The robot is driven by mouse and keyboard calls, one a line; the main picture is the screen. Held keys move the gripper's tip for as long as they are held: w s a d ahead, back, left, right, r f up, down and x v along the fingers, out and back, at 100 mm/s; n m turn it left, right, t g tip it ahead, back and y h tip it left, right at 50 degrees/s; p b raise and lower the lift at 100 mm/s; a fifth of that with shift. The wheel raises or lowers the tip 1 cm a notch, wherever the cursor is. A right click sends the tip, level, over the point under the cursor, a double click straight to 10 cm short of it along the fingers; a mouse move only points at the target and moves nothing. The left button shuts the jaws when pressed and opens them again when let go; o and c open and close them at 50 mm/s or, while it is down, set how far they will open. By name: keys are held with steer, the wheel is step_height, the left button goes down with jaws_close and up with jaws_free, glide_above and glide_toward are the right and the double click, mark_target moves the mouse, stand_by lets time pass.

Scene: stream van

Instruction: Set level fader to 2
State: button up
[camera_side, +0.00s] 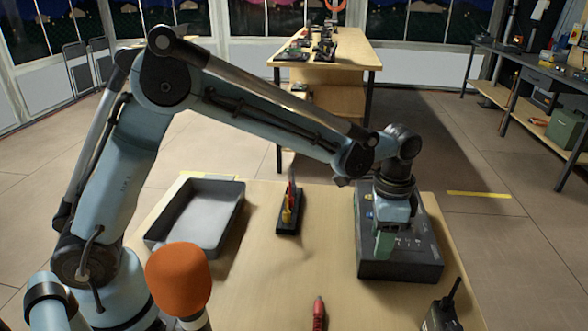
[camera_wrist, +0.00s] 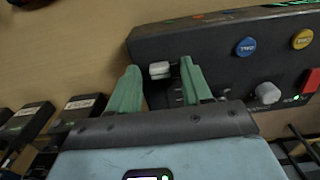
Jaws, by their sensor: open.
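The dark control box (camera_side: 405,268) stands on the right of the wooden table. It also fills the upper right of the wrist view (camera_wrist: 215,50). The level fader's pale cap (camera_wrist: 160,70) shows near the box's left end, with faint scale marks beside it that I cannot read. My gripper (camera_wrist: 160,65) has green fingers, open, one on each side of the cap, with a visible gap on the right. I cannot tell whether the left finger touches it. In the side view my gripper (camera_side: 385,244) points down over the box and hides the fader.
The box also carries a blue button (camera_wrist: 246,47), a yellow button (camera_wrist: 302,39), a grey knob (camera_wrist: 268,93) and a red switch (camera_wrist: 312,80). A grey tray (camera_side: 240,215), an orange foam microphone (camera_side: 178,280), a red marker (camera_side: 319,312) and a black radio (camera_side: 441,316) are around the table.

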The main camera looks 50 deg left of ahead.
mark_target(400, 250)
jaws_close()
steer(key=shift+w+d, duration=1.4)
steer(key=shift+w, duration=0.05)
jaws_free()
steer(key=shift+r, duration=0.1)
